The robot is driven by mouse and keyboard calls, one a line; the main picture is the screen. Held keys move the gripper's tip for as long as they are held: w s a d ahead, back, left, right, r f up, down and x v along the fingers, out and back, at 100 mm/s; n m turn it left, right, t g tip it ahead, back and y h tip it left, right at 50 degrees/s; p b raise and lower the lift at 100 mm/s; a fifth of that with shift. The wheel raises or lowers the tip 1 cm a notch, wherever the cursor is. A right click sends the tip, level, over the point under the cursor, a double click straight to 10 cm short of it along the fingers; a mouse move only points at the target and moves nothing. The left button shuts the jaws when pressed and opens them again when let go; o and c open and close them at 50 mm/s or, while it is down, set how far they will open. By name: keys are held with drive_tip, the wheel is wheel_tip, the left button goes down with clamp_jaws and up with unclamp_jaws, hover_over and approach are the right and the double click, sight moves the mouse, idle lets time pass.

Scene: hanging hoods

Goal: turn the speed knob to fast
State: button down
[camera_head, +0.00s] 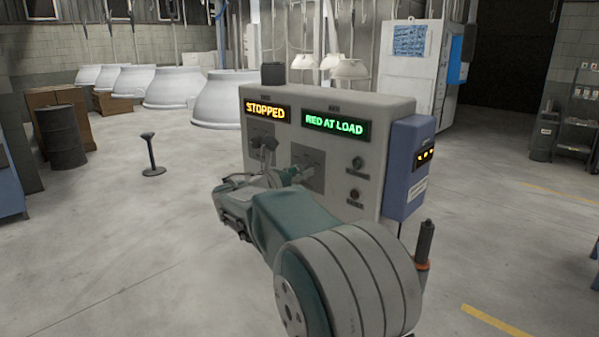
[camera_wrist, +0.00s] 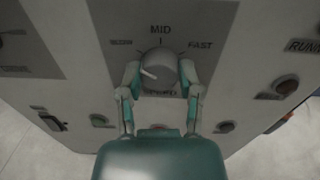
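The speed knob (camera_wrist: 159,68) is a round grey dial on the panel in the wrist view. SLOW is printed at its left, MID above, FAST (camera_wrist: 200,45) at its right and SPEED below. Its white pointer mark sits on the left side, tilted toward the lower left. My gripper (camera_wrist: 161,72) has one finger on each side of the knob. The fingers are apart; whether they touch its rim is not clear. In the head view my arm reaches the front of the control panel (camera_head: 232,185) and hides the knob.
The control box (camera_head: 340,105) shows STOPPED (camera_head: 265,111) and RED AT LOAD (camera_head: 336,125). Buttons (camera_wrist: 286,86) and a RUN label flank the knob. A blue side box (camera_head: 408,165) is on the right. Large white hoods (camera_head: 172,88) stand behind; open floor lies left.

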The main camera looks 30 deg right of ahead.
drive_tip(key=shift+m, duration=0.3)
drive_tip(key=m, duration=1.1)
drive_tip(key=shift+w+m+h, duration=0.1)
drive_tip(key=shift+m+h, duration=0.2)
drive_tip(key=shift+m, duration=0.1)
drive_tip(key=m, duration=0.6)
drive_tip(key=shift+f+m+g, duration=0.15)
drive_tip(key=shift+m+g, duration=0.15)
drive_tip(key=shift+m, duration=0.1)
drive_tip(key=m, duration=0.5)
drive_tip(key=shift+f+m, duration=0.15)
drive_tip(key=shift+m, duration=0.15)
drive_tip(key=shift+g, duration=0.4)
drive_tip(key=shift+c, duration=1.3)
unclamp_jaws()
drive_tip(key=shift+f, duration=0.1)
